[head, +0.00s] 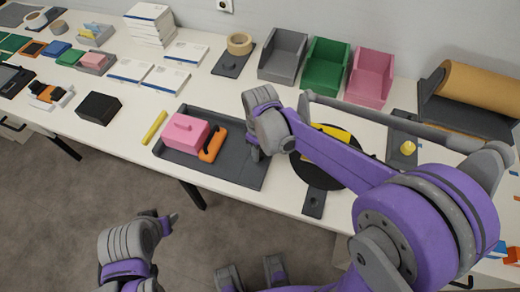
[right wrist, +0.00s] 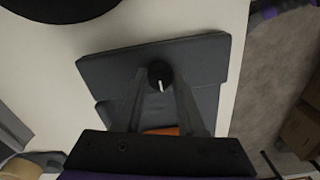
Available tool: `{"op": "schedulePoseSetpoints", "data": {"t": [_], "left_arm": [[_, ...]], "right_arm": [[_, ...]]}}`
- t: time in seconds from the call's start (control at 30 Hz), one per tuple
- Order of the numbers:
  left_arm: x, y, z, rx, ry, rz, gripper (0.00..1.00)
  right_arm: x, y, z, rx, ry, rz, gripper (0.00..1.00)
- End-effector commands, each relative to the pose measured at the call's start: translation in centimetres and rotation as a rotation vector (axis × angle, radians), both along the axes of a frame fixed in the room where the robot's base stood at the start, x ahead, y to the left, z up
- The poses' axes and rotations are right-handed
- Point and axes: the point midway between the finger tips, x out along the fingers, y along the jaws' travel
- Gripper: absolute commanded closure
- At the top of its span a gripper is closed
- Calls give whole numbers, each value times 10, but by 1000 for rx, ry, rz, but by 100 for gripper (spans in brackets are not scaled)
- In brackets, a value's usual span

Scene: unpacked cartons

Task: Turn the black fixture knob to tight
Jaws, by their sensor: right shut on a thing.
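The black fixture knob (right wrist: 160,72) is round with a white pointer line that points toward the bottom of the right wrist view. It sits on the dark grey fixture plate (right wrist: 205,62). My right gripper (right wrist: 160,80) has one finger on each side of the knob and is shut on it. In the head view my right gripper (head: 256,150) is over the right part of the fixture plate (head: 235,172) and hides the knob. A pink block with a handle (head: 184,130) and an orange piece (head: 212,145) sit on the plate. My left arm is low at the left; its jaw state is unclear.
A black disc (head: 318,172) with a yellow piece lies right of my right gripper. Grey, green and pink bins (head: 368,80) stand behind. A yellow marker (head: 154,127) and a black box (head: 99,108) lie to the left. The table's front edge is close to the plate.

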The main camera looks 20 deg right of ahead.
Motion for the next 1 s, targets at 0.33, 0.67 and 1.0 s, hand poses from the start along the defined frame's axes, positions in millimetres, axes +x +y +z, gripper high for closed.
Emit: {"op": "schedulePoseSetpoints", "data": {"t": [0.33,0.67,1.0], "left_arm": [[0,0,0,0,0,0,50],[-1,0,-3,0,1,0,50],[-2,0,-8,0,3,0,50]], "right_arm": [[0,0,0,0,0,-16,100],[0,0,0,-1,1,-184,100],[0,1,0,-1,0,-498,100]]}}
